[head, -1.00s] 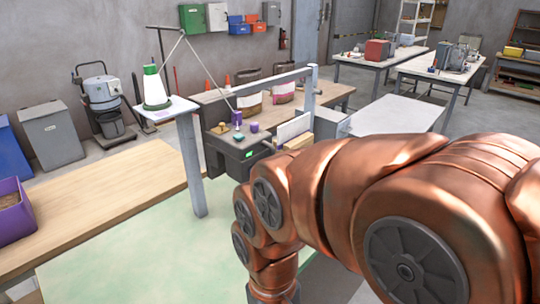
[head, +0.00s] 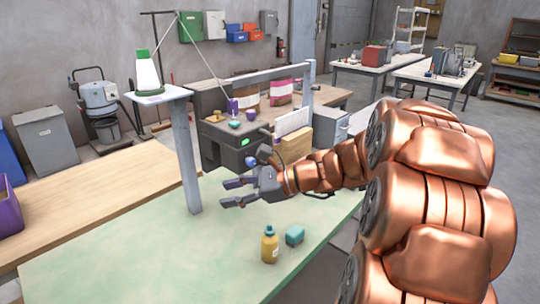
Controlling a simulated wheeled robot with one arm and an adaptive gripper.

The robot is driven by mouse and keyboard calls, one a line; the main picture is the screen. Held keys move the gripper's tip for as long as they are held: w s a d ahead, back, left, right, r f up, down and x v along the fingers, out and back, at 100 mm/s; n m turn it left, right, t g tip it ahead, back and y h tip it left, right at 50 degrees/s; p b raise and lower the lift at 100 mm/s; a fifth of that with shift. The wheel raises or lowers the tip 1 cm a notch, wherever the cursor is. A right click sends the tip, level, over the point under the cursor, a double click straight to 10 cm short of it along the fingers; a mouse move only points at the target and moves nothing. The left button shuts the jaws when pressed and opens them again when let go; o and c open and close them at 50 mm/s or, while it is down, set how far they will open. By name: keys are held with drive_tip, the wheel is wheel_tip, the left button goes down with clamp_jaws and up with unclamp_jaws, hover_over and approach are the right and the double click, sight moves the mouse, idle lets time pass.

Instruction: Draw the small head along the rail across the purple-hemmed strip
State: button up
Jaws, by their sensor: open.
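A small purple head (head: 232,105) stands at the top of the dark grey machine (head: 225,150), where the thread from the cone comes down. A grey horizontal rail (head: 275,73) runs behind it to an upright post. A white upright sheet (head: 293,123) stands right of the machine; I cannot make out a purple hem on it. My gripper (head: 228,193) is open and empty, its fingers pointing left, in front of the machine and apart from the head. My wrist hides part of the machine's lower right side.
A thread cone (head: 145,73) sits on a post-mounted shelf (head: 160,95), left of the machine. Bags (head: 280,93) stand behind the machine.

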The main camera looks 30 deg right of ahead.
drive_tip(key=w+d+r+m+t+h+b, duration=0.15)
drive_tip(key=d+m+t, duration=0.25)
drive_tip(key=d, duration=0.6)
drive_tip(key=w+d+r+m+t+h, duration=0.1)
drive_tip(key=w+d+m+t+h, duration=0.2)
drive_tip(key=d, duration=0.7)
drive_tip(key=shift+m+y, duration=0.45)
drive_tip(key=shift+m, duration=0.25)
drive_tip(key=shift+a+p+x, duration=0.2)
drive_tip(key=shift+p+x, duration=0.05)
drive_tip(key=shift+x, duration=1.25)
drive_tip(key=shift+a+p+x, duration=0.2)
drive_tip(key=shift+a+x, duration=0.05)
drive_tip(key=shift+x, duration=1.25)
drive_tip(key=shift+s+r, duration=0.15)
drive_tip(key=shift+r, duration=0.05)
clamp_jaws()
